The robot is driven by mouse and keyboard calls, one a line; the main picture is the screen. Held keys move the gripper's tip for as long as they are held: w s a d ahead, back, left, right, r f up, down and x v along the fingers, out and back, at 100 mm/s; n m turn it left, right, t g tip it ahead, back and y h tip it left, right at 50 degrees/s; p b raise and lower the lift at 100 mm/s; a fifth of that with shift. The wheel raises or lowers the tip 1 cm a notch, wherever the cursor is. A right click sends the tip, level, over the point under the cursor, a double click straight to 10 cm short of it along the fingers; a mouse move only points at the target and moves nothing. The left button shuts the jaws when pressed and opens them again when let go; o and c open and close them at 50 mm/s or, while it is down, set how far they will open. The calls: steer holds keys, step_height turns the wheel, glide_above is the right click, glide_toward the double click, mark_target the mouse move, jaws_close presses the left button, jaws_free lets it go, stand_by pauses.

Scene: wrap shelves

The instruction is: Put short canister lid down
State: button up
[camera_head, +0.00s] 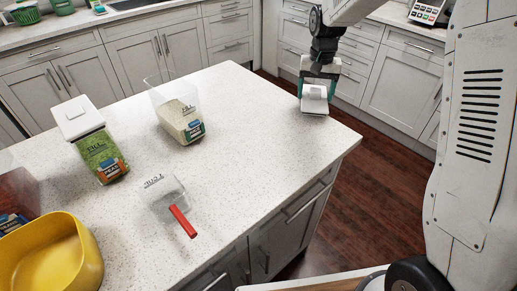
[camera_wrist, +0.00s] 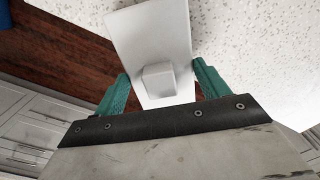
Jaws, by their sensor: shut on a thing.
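My gripper (camera_head: 318,88) is at the right end of the speckled white island counter (camera_head: 256,160). Its green fingers, also in the wrist view (camera_wrist: 160,88), are shut on a white canister lid (camera_head: 314,98). The lid shows in the wrist view (camera_wrist: 150,35) as a pale rectangular plate with a raised block between the fingers. The lid is over or at the counter's edge; I cannot tell whether it touches the top. An open clear canister (camera_head: 178,112) with pale contents stands left of my gripper, without a lid.
A tall canister with green contents (camera_head: 101,150) has a white lid. A clear scoop with a red handle (camera_head: 181,220) and a yellow bowl (camera_head: 52,258) lie nearer. The counter between the open canister and my gripper is clear. Dark wooden floor (camera_head: 345,185) lies beyond the edge.

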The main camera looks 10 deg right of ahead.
steer(key=s+a+r+n, duration=0.1)
steer(key=s+a, duration=0.1)
steer(key=s, duration=0.1)
steer(key=s+a+r+n, duration=0.1)
steer(key=s+a, duration=0.2)
steer(key=s+a+r, duration=0.1)
steer(key=s+a, duration=0.1)
steer(key=s, duration=0.1)
steer(key=shift+a+r+n, duration=0.25)
steer(key=shift+a+n, duration=0.1)
steer(key=shift+n, duration=0.05)
steer(key=s+a+n, duration=0.3)
steer(key=s+n, duration=0.1)
steer(key=s, duration=0.9)
steer(key=s+a+n, duration=0.3)
steer(key=s, duration=0.9)
steer(key=w+a, duration=0.2)
steer(key=w, duration=0.2)
steer(key=w+a+f, duration=0.1)
steer(key=w+a, duration=0.1)
steer(key=w, duration=0.3)
steer(key=w+a, duration=0.2)
steer(key=w, duration=0.3)
steer(key=shift+f, duration=1.95)
steer(key=shift+f, duration=0.2)
steer(key=o, duration=1)
